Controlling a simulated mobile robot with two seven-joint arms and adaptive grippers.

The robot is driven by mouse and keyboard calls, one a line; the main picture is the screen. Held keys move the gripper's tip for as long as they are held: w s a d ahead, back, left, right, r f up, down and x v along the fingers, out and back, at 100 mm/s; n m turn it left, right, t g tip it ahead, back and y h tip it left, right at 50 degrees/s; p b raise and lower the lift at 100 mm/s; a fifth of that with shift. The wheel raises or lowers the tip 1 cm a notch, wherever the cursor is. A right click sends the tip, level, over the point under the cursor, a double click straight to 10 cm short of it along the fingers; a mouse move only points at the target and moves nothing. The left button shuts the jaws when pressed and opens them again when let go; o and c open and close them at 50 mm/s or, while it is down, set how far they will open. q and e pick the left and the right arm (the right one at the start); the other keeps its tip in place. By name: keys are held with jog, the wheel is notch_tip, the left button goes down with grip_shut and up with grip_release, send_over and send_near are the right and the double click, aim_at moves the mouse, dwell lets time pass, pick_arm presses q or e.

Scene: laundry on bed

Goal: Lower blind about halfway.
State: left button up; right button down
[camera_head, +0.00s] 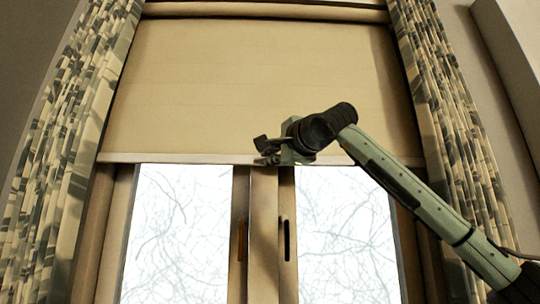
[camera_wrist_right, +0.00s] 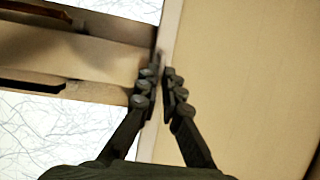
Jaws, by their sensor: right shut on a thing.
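The tan roller blind (camera_head: 250,80) hangs over the upper part of the window, and its pale bottom bar (camera_head: 180,158) lies level across the frame. My right gripper (camera_head: 262,152) is at the middle of that bar. In the right wrist view the two fingers of my right gripper (camera_wrist_right: 160,78) are closed on the edge of the blind, on its bottom bar (camera_wrist_right: 168,35). The blind's cloth (camera_wrist_right: 250,80) fills the right side of that view. My left gripper is not in view.
Below the bar are two window panes (camera_head: 180,235) with bare branches outside, and a wooden middle post (camera_head: 263,240) with a dark handle slot (camera_head: 287,240). Patterned curtains hang at the left (camera_head: 75,130) and right (camera_head: 450,130).

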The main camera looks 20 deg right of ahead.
jog(key=c, duration=1.7)
grip_release()
jog(key=s+d+f, duration=0.1)
jog(key=s, duration=1.1)
jog(key=shift+d+f, duration=0.2)
